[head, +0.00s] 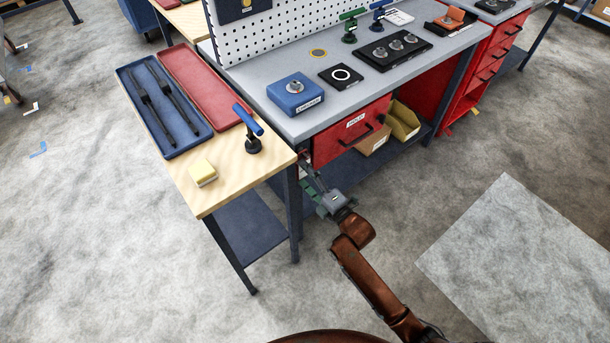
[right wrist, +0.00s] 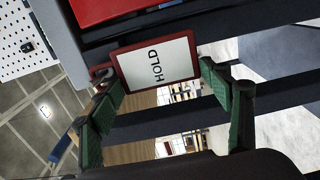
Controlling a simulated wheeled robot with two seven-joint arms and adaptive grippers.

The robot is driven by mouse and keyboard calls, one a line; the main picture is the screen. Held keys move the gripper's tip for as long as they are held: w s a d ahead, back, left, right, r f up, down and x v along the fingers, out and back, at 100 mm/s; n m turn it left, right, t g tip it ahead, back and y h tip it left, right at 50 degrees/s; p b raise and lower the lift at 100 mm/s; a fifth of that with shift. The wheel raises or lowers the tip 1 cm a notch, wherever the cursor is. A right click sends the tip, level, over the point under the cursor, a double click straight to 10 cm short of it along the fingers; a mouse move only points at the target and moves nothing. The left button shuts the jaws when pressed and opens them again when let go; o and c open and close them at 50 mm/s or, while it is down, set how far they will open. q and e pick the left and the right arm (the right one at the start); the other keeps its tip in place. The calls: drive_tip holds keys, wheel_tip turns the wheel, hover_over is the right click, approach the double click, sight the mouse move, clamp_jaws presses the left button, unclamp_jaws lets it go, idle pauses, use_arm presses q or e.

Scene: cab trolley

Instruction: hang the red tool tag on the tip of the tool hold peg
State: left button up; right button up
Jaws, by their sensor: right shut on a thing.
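The red tool tag (right wrist: 158,68) is a red-framed card with a white face reading HOLD. In the right wrist view it lies between the fingertips of my right gripper (head: 310,176), which is shut on it. In the head view the gripper is low beside the bench's front left corner, left of the red drawer, and only a small bit of the tag shows. A small grey and red piece (right wrist: 102,75) shows at one edge of the tag; I cannot tell whether it is the tool hold peg. No peg is clearly visible otherwise. My left gripper is out of view.
A red drawer (head: 336,142) with a white label is under the grey bench top (head: 300,62). A wooden side table (head: 222,202) with a blue tray (head: 184,138) stands to the left, its leg close to my gripper. Bins (head: 401,121) sit on the lower shelf. Open floor lies in front.

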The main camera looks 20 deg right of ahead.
drive_tip(key=o, duration=1.1)
drive_tip(key=shift+o, duration=0.6)
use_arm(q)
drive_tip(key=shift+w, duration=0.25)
use_arm(e)
drive_tip(key=v, duration=1.2)
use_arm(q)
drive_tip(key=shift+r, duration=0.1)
